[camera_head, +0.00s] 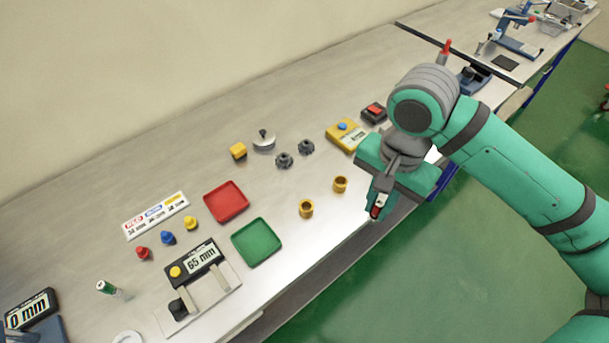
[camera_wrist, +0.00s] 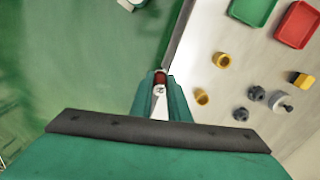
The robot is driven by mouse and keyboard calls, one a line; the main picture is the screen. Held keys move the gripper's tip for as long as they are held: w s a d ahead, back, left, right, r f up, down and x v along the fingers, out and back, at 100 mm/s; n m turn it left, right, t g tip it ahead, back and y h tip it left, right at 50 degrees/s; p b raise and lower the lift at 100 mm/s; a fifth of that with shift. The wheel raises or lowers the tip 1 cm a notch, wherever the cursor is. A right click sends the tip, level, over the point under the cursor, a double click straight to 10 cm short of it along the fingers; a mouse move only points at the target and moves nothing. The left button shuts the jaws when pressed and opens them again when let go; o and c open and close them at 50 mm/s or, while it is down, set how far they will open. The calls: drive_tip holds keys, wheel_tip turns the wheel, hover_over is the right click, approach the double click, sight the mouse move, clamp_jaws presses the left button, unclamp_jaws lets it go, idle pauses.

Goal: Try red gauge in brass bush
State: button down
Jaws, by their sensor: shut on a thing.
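My gripper (camera_head: 378,206) is in the air beyond the table's front edge, right of the brass bushes. It is shut on the red gauge (camera_head: 376,211), a small red and silvery piece mostly hidden by the jaws. In the wrist view the red gauge (camera_wrist: 160,78) shows between the fingertips (camera_wrist: 160,90). One brass bush (camera_head: 306,208) stands near the table's front edge, and a second brass bush (camera_head: 340,184) stands to its right. Both also show in the wrist view, the first (camera_wrist: 221,60) and the second (camera_wrist: 202,97). The gauge is apart from both bushes.
A green tray (camera_head: 276,254) and a red tray (camera_head: 245,207) lie left of the bushes. Dark knobbed parts (camera_head: 285,161) and a yellow box (camera_head: 344,143) stand behind. Red (camera_head: 143,253), blue and yellow knobs stand at left, near a 65 mm gauge device (camera_head: 203,254). Table between bushes and trays is bare.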

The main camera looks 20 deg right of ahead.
drive_tip(key=w+a+f+n, duration=0.3)
drive_tip(key=w+a+n, duration=0.1)
drive_tip(key=w+a, duration=0.75)
drive_tip(key=shift+w+d+f, duration=0.2)
drive_tip(key=shift+f, duration=0.65)
drive_tip(key=shift+w+d+f, duration=0.15)
drive_tip(key=shift+w+f, duration=0.1)
drive_tip(key=shift+f, duration=0.55)
drive_tip(key=shift+w+d+f, duration=0.2)
drive_tip(key=shift+f, duration=0.65)
drive_tip(key=shift+f, duration=0.35)
idle(4.0)
